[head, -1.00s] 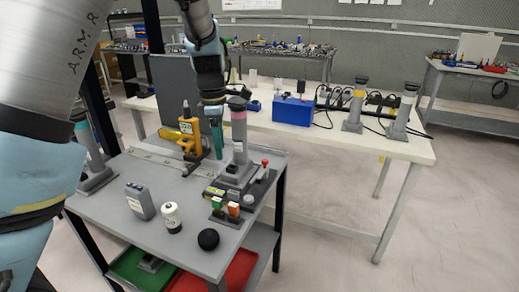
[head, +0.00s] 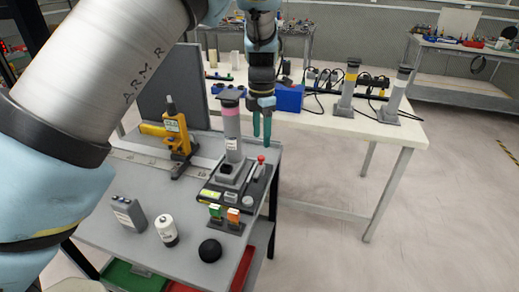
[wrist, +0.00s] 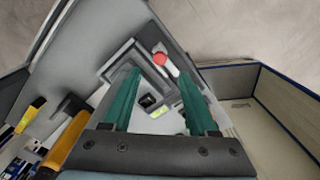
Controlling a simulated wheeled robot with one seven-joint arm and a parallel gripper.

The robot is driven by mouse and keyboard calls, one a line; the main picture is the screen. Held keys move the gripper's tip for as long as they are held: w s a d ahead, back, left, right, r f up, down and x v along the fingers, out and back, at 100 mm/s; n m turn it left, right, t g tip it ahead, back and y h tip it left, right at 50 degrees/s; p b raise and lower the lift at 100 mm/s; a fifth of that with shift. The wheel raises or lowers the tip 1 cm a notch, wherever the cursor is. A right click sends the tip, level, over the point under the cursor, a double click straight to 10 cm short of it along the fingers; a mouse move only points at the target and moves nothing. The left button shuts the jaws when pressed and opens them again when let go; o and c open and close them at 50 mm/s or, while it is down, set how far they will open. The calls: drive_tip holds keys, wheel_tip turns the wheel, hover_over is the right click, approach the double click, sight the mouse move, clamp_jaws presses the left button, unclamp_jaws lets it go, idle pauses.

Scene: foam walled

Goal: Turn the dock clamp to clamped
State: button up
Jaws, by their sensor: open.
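The dock (head: 205,197) is a dark base on the grey cart top. A grey upright post (head: 232,125) with a pink band stands in it. At the dock's right side is a lever with a red knob (head: 261,158), which looks like the clamp. The red knob also shows in the wrist view (wrist: 159,59), just beyond and between my fingertips. My gripper (head: 263,138) points down above the lever side of the dock, right of the post. Its teal fingers (wrist: 159,74) are apart with nothing between them. I cannot tell the lever's exact setting.
A white bench (head: 380,138) with more posts lies behind. Floor to the right is clear.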

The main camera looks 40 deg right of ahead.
sight(261, 157)
wheel_tip(261, 157, down, 7)
drive_tip(key=shift+p, duration=0.8)
drive_tip(key=shift+c, duration=0.3)
clamp_jaws()
